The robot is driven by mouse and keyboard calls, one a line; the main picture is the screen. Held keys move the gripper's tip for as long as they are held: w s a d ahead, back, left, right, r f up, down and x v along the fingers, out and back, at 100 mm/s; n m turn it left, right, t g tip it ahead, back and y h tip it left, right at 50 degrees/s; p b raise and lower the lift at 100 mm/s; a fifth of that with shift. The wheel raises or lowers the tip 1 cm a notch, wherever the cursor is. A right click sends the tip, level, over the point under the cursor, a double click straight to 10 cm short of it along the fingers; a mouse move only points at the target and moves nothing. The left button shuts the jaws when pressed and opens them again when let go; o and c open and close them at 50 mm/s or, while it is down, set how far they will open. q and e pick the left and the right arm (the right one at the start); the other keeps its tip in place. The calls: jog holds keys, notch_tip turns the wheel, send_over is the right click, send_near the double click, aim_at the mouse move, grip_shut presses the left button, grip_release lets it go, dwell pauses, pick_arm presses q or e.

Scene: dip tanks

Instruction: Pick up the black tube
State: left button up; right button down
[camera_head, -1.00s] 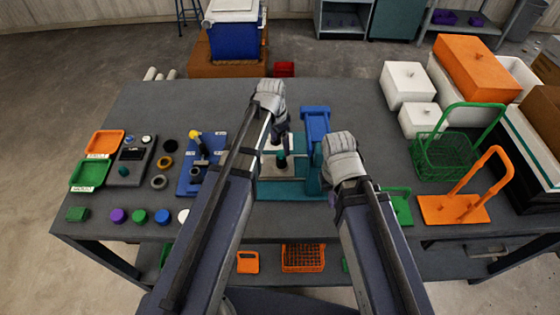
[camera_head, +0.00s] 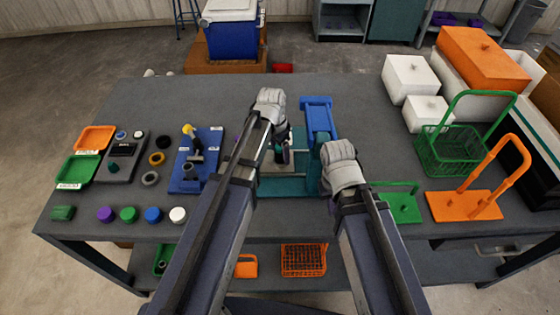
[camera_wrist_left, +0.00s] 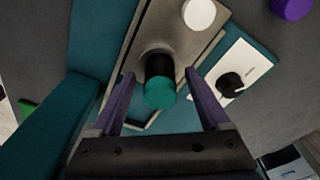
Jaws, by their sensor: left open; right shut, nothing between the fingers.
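The black tube (camera_wrist_left: 160,68) with a teal end stands in the metal plate of the teal press fixture (camera_head: 292,187). In the head view the tube (camera_head: 279,156) shows only in part under my left gripper (camera_head: 283,151). In the left wrist view my left gripper (camera_wrist_left: 160,84) is open, with one purple finger on each side of the tube.
The blue press upright (camera_head: 319,118) stands just right of my left gripper. A blue stand (camera_head: 184,179) and several coloured caps lie to the left. A green basket (camera_head: 449,150) and an orange holder (camera_head: 462,204) stand at the right.

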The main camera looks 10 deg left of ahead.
pick_arm(q)
grip_shut()
dwell(0.7)
